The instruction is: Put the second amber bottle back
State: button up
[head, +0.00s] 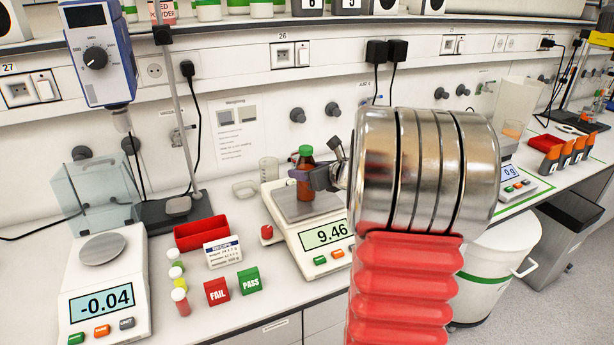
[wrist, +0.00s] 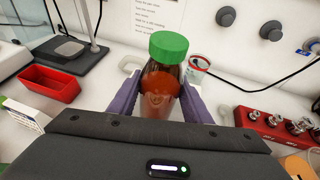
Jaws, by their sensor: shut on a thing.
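An amber bottle with a green cap (head: 305,177) is upright in my gripper (head: 307,173), over the pan of the middle scale (head: 325,236). Whether its base touches the pan I cannot tell; the display reads 9.46. In the wrist view the amber bottle (wrist: 160,92) stands between the two purple fingers of my gripper (wrist: 160,104), which are shut on its sides. Its lower part is hidden behind the gripper body. No other amber bottle is clearly seen.
A red tray (head: 201,233), a recipe card (head: 222,252), red FAIL (head: 217,291) and green PASS (head: 248,281) blocks and small vials (head: 181,301) lie left of the scale. Another scale (head: 103,295) reads -0.04. My arm hides the bench to the right.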

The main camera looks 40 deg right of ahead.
aim_at(306, 148)
jog(key=c, duration=0.7)
notch_tip(306, 148, up, 10)
jog(key=shift+r, duration=0.1)
dwell(0.3)
dwell(0.8)
